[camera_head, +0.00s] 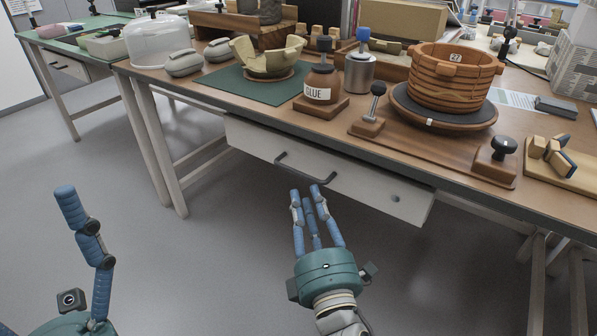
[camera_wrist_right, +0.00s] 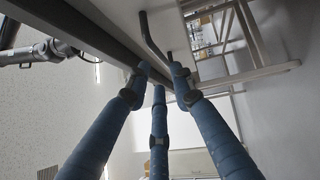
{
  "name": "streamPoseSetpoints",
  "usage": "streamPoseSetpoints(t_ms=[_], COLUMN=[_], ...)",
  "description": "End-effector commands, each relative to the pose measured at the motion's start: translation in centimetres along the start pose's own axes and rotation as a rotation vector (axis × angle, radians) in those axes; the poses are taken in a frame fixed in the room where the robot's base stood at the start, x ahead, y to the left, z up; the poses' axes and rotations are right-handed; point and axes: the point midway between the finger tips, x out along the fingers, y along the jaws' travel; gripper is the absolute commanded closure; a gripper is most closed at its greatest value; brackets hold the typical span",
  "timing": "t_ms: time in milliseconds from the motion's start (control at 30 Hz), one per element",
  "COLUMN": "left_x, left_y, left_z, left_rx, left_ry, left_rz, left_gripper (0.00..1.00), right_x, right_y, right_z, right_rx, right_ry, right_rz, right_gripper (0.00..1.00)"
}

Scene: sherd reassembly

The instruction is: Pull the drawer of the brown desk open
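The brown desk (camera_head: 455,165) has a pale drawer (camera_head: 350,193) under its top, with a dark bar handle (camera_head: 305,172). The drawer front looks flush below the desk edge. My right gripper (camera_head: 308,195) points at the handle from the front and below, its blue fingers apart and nothing visible between them. In the right wrist view the fingertips (camera_wrist_right: 161,75) are close to the handle (camera_wrist_right: 152,40); whether one touches it I cannot tell. My left gripper (camera_head: 85,245) is at the lower left, away from the desk, with only one finger clearly showing.
The desk top holds a glue bottle (camera_head: 322,84), a brown wooden-looking pot (camera_head: 452,78) on a turntable, a bowl (camera_head: 268,60) on a green mat (camera_head: 240,86) and several tools. Desk legs (camera_head: 160,150) stand left of the drawer. The grey floor in front is clear.

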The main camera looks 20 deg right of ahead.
Motion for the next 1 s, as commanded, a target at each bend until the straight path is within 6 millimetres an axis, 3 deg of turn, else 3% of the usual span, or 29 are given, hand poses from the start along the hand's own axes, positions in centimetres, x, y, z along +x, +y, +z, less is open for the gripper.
streamPoseSetpoints(t_ms=[200,400,833,867,967,1000], left_x=[1.7,2.1,2.2,2.2,2.2,2.2], left_y=[0.0,0.0,0.0,0.0,0.0,0.0], left_z=[-0.3,-0.3,-0.3,-0.3,-0.3,-0.3], left_rx=[0.000,0.000,-0.001,-0.001,-0.001,-0.001], left_ry=[-0.006,-0.007,-0.009,-0.009,-0.009,-0.009], left_rz=[-0.001,-0.001,-0.001,-0.001,-0.001,-0.001], left_gripper=[0.16,0.16,0.16,0.16,0.16,0.16], right_x=[4.5,7.4,8.5,8.5,8.5,8.5], right_y=[0.5,0.1,-0.1,-0.1,-0.1,-0.1], right_z=[0.1,0.0,0.0,0.0,0.0,0.0], right_rx=[-0.001,0.000,0.002,0.002,0.002,0.002], right_ry=[0.000,0.000,0.000,0.000,0.000,0.000], right_rz=[0.004,0.001,-0.001,-0.001,-0.002,-0.002], right_gripper=[0.77,0.77,0.77,0.79,0.99,1.00])
